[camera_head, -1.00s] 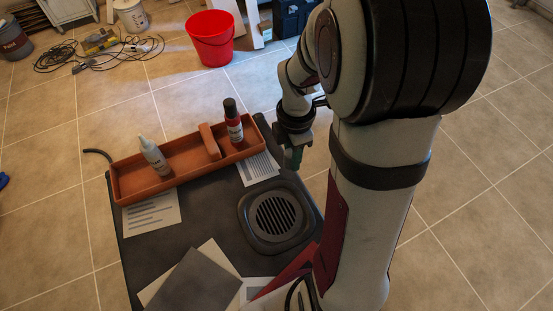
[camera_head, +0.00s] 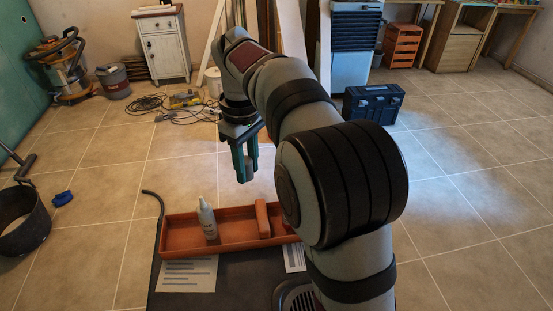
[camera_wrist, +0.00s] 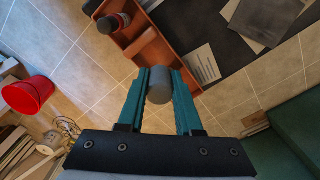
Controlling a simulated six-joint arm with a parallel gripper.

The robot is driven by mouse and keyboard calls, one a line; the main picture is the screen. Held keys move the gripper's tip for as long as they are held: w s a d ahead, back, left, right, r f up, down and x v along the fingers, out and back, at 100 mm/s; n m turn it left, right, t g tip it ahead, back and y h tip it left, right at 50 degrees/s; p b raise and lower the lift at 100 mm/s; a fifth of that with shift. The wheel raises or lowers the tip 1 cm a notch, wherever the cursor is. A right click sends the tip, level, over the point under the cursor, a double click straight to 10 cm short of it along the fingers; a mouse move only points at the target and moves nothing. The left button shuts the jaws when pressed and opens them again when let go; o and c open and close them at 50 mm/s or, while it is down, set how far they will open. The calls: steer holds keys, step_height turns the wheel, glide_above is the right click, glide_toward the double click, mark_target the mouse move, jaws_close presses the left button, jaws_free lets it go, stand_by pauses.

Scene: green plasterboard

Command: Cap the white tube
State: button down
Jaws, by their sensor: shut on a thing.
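The white tube (camera_head: 207,220) stands in the left part of the orange tray (camera_head: 183,236), its narrow tip upward and uncovered. I cannot make it out in the wrist view. My gripper (camera_head: 243,178) has teal fingers and hangs above and behind the tray, to the right of the tube and apart from it. In the wrist view my gripper (camera_wrist: 160,90) is shut on a grey cylindrical piece that looks like a cap (camera_wrist: 159,86). The tray also shows there (camera_wrist: 180,65).
A dark bottle with a red label (camera_wrist: 113,22) stands in the tray; my arm hides it in the head view. An orange divider (camera_head: 262,219) rises from the tray. Printed sheets (camera_head: 187,275) lie on the dark tabletop. A red bucket (camera_wrist: 28,93) stands on the floor.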

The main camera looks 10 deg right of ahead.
steer(key=w+a+f+n, duration=0.1)
steer(key=a+n, duration=0.2)
steer(key=w+a+f+n, duration=0.2)
steer(key=a+n, duration=0.2)
steer(key=w+a+f+n, duration=0.1)
steer(key=w+a+n, duration=0.1)
steer(key=a+n, duration=0.1)
steer(key=shift+w+a+f, duration=0.15)
steer(key=shift+a+f, duration=0.25)
steer(key=shift+a, duration=0.3)
steer(key=shift+f, duration=2.6)
steer(key=shift+f, duration=0.2)
steer(key=shift+f, duration=0.35)
steer(key=shift+f, duration=1.5)
jaws_free()
steer(key=shift+r, duration=0.1)
